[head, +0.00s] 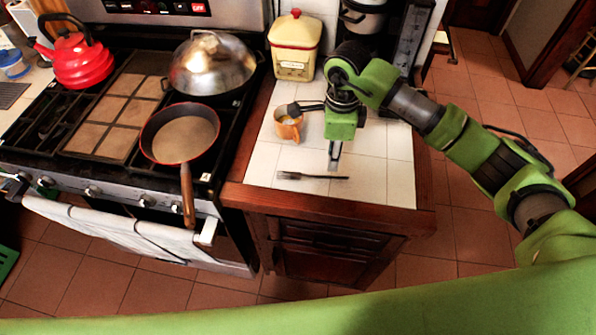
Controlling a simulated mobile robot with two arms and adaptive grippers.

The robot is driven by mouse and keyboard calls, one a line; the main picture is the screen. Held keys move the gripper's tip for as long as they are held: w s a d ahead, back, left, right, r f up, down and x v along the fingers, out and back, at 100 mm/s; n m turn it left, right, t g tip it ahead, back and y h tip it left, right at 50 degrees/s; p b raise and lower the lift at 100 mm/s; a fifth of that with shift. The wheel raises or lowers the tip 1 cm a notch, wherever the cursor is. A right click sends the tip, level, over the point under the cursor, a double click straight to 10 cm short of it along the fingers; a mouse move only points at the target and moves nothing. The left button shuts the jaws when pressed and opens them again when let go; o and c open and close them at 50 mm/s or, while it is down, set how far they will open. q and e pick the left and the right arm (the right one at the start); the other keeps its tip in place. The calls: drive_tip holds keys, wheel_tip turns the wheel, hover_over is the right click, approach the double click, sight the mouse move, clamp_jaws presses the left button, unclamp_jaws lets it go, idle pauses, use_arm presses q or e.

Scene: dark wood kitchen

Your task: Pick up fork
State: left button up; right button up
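A dark fork (312,176) lies flat on the white tiled counter (383,188), near its front edge, with its tines to the left and its handle to the right. My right gripper (334,158) points down just behind the fork's handle side in the head view. A small gap shows between the fingertips and the fork, and the gripper holds nothing that I can see. The fingers look narrow from here, so I cannot tell whether they are open or shut. My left gripper is not in view.
Left is the stove with a frying pan (183,140), a domed lid (211,64) and a red kettle (75,58). The counter around the fork is clear.

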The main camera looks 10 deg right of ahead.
sight(333, 177)
drive_tip(key=shift+f, duration=0.85)
drive_tip(key=f+p, duration=0.2)
drive_tip(key=f, duration=0.1)
drive_tip(key=f+p, duration=0.1)
drive_tip(key=shift+s+d+f, duration=0.25)
drive_tip(key=shift+s+f, duration=0.05)
drive_tip(key=shift+s, duration=0.05)
drive_tip(key=shift+f, duration=0.4)
clamp_jaws()
